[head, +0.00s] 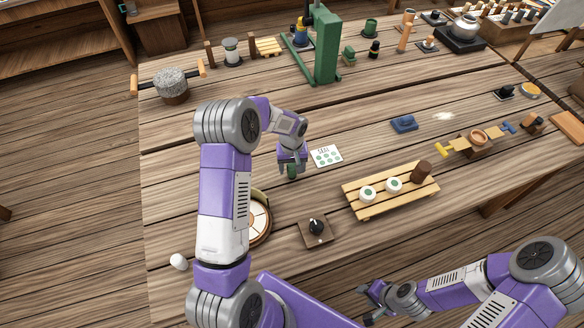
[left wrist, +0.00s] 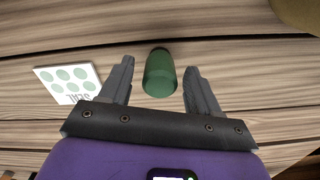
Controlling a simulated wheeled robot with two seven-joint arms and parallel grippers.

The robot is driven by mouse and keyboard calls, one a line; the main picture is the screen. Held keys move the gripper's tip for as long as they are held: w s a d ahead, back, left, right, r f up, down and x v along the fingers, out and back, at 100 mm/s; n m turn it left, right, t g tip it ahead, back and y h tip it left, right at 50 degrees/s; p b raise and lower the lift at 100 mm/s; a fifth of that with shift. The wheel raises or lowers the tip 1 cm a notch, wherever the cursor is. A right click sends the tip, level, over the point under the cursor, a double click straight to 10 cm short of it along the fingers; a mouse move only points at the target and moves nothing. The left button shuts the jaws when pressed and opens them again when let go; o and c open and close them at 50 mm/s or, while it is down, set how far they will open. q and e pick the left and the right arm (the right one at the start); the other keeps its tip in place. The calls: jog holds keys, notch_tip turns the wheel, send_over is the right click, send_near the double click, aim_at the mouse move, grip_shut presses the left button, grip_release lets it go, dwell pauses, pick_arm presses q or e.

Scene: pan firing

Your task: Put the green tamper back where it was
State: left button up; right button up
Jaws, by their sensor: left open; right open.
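The green tamper (head: 292,171) stands on the wooden table just below my left gripper (head: 291,163). In the left wrist view the tamper (left wrist: 160,73) is a dark green cylinder between the two spread fingers, with visible gaps on both sides. My left gripper (left wrist: 160,85) is open around it and not closed on it. My right gripper (head: 372,302) is open and empty, low at the front, off the table edge and away from the tamper.
A white SEAL card (head: 326,156) with green dots lies right of the tamper. A slatted wooden tray (head: 365,209) holds two white-and-green pieces and a brown cylinder. A green press (head: 326,50) stands behind.

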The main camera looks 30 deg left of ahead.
aim_at(292, 166)
pick_arm(q)
notch_tip(292, 166, up, 11)
jog(key=p, duration=0.1)
dwell(0.6)
